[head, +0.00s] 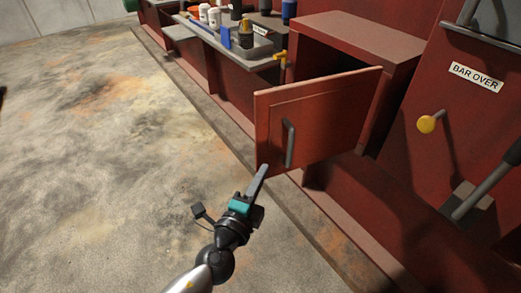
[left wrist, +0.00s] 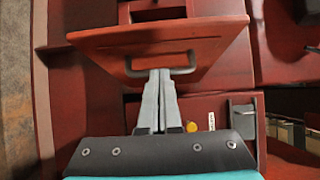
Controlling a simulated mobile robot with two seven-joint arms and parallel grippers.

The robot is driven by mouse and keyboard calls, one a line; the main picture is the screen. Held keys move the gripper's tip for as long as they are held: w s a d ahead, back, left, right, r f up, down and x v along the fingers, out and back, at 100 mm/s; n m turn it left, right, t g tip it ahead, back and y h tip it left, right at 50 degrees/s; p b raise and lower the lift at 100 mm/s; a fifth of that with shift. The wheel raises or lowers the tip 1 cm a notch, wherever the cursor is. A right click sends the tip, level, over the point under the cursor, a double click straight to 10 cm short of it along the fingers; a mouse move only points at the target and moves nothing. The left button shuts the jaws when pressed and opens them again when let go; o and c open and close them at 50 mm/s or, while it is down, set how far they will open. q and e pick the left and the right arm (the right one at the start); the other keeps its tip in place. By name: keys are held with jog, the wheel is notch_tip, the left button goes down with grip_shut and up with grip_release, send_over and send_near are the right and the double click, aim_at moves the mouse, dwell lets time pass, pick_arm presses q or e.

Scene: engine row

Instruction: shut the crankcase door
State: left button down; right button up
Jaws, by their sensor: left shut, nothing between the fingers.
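The crankcase door (head: 323,113) is a red panel with a dark bar handle (head: 290,143). It stands open, swung out from the red crankcase box (head: 372,38), whose dark inside shows behind it. My left gripper (head: 264,168) is shut and empty, with its tips by the lower free edge of the door, below and left of the handle. In the left wrist view the fingers (left wrist: 160,75) point at the door (left wrist: 205,50), and their tips overlap the handle (left wrist: 128,66). I cannot tell whether they touch. My right gripper is not in view.
A shelf (head: 190,28) with bottles, cans and a tray (head: 262,48) runs along the engine row at the back left. A yellow-knobbed lever (head: 426,124) and a "BAR OVER" label (head: 475,77) are at right. The concrete floor (head: 100,150) at left is clear.

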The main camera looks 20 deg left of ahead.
aim_at(266, 143)
pick_arm(q)
jog(key=w, duration=0.2)
jog(key=w+a, duration=0.1)
jog(key=w, duration=0.1)
jog(key=w+a, duration=0.1)
jog(key=w, duration=0.1)
jog(key=shift+w, duration=0.3)
jog(key=shift+w+a, duration=0.15)
jog(key=shift+w, duration=0.05)
jog(key=shift+w+a, duration=0.1)
jog(key=shift+a, duration=0.05)
